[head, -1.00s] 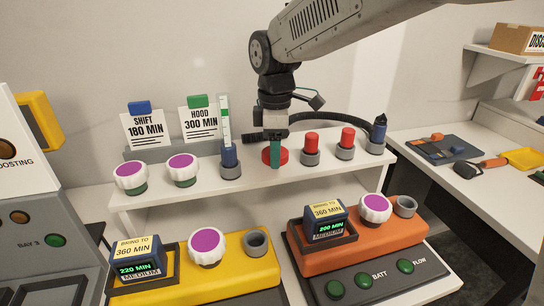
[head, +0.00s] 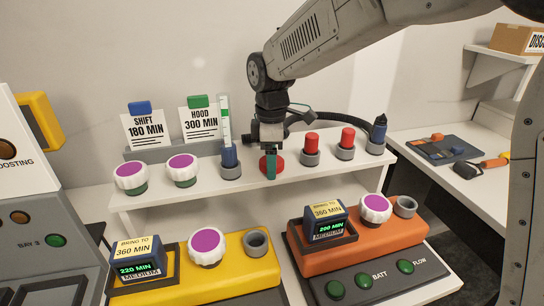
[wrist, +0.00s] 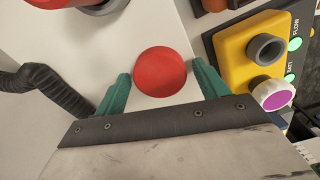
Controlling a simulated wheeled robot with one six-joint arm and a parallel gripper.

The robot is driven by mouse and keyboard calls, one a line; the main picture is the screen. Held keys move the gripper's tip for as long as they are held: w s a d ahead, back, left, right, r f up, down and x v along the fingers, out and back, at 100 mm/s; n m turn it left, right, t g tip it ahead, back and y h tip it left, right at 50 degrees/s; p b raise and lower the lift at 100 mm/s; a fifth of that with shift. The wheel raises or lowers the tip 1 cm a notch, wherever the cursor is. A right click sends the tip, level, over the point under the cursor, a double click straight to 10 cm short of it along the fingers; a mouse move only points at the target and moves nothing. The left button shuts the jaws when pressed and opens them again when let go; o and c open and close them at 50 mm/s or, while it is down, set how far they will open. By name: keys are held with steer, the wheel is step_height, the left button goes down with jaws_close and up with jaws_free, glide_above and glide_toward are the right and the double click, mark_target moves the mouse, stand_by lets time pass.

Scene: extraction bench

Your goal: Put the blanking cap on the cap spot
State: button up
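A round red piece, which I take for the blanking cap (head: 264,168), sits on the white shelf (head: 150,205). In the wrist view this red piece (wrist: 161,72) shows whole from above, between my fingers. My gripper (head: 271,166) points down over it; in the head view a teal finger hides its middle. In the wrist view my gripper (wrist: 162,88) is open, its two teal fingers apart on either side, with gaps between them and the red piece. I cannot make out a marked cap spot.
Red-topped plugs (head: 312,141) in grey sleeves stand close right; a blue plug (head: 229,157) stands close left. In front are a yellow unit (head: 190,283) and an orange unit (head: 375,235), each with an open grey socket. A black hose runs behind.

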step_height(320, 180, up, 12)
steer(key=shift+r, duration=0.2)
stand_by(0.5)
steer(key=s+d+m+t, duration=0.1)
steer(key=s+d+m, duration=1.1)
steer(key=s+d, duration=0.85)
steer(key=s+d+f+m, duration=0.5)
steer(key=s+f+m, duration=0.1)
steer(key=s, duration=0.3)
steer(key=shift+d+f, duration=0.15)
steer(key=shift+f, duration=0.2)
steer(key=shift+s, duration=0.1)
